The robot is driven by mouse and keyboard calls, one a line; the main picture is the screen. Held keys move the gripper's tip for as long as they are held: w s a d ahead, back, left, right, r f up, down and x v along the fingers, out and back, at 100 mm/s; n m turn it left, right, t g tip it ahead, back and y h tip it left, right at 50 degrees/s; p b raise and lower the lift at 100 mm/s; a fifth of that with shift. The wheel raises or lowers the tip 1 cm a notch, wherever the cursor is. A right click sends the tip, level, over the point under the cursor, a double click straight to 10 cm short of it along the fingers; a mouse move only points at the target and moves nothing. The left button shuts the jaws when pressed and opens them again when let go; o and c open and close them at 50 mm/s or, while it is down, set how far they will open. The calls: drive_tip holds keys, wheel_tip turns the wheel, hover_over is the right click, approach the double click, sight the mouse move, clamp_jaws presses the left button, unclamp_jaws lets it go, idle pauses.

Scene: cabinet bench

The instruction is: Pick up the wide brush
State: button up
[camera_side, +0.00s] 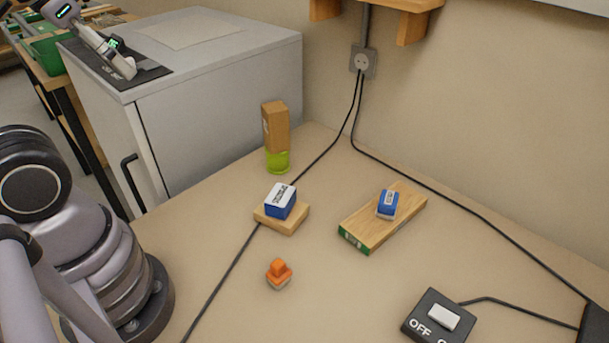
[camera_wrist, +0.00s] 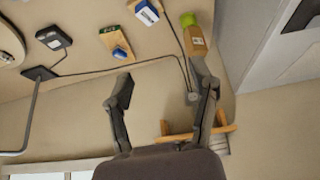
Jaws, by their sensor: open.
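What looks like the wide brush (camera_side: 275,128) stands upright at the back of the bench, beside the grey cabinet. It has a flat wooden upper part and a lime-green lower end. In the wrist view the brush (camera_wrist: 196,41) shows near the top, right of centre, with its green end toward the top edge. My gripper (camera_wrist: 162,70) is open and empty in the wrist view, with its two dark fingers spread wide. It is apart from the brush. The gripper is out of frame in the side view.
A blue-white block (camera_side: 281,200) sits on a small wooden block. A wooden plank (camera_side: 376,228) carries a small blue item (camera_side: 388,204). An orange piece (camera_side: 279,272) and a switch box (camera_side: 438,317) lie nearer the front. Black cables cross the bench. A shelf (camera_side: 385,5) overhangs the back.

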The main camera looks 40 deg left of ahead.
drive_tip(key=w+d+f+n+g+h, duration=0.1)
drive_tip(key=w+f+n+g+h, duration=0.3)
drive_tip(key=f, duration=0.4)
drive_tip(key=w+d+f+n+g+h, duration=0.1)
drive_tip(key=w+f+n+g+h, duration=0.15)
drive_tip(key=w+f+g, duration=0.4)
drive_tip(key=n+t+h, duration=0.4)
drive_tip(key=n+h, duration=0.7)
drive_tip(key=h, duration=0.1)
approach(278, 263)
drive_tip(key=a, duration=0.4)
drive_tip(key=shift+w+r+y, duration=0.1)
drive_tip(key=shift+r+y, duration=0.15)
drive_tip(key=shift+d+f, duration=0.15)
drive_tip(key=shift+d, duration=0.15)
drive_tip(key=d, duration=1.3)
drive_tip(key=shift+s+d, duration=0.25)
drive_tip(key=shift+s, duration=0.1)
drive_tip(key=shift+c, duration=0.3)
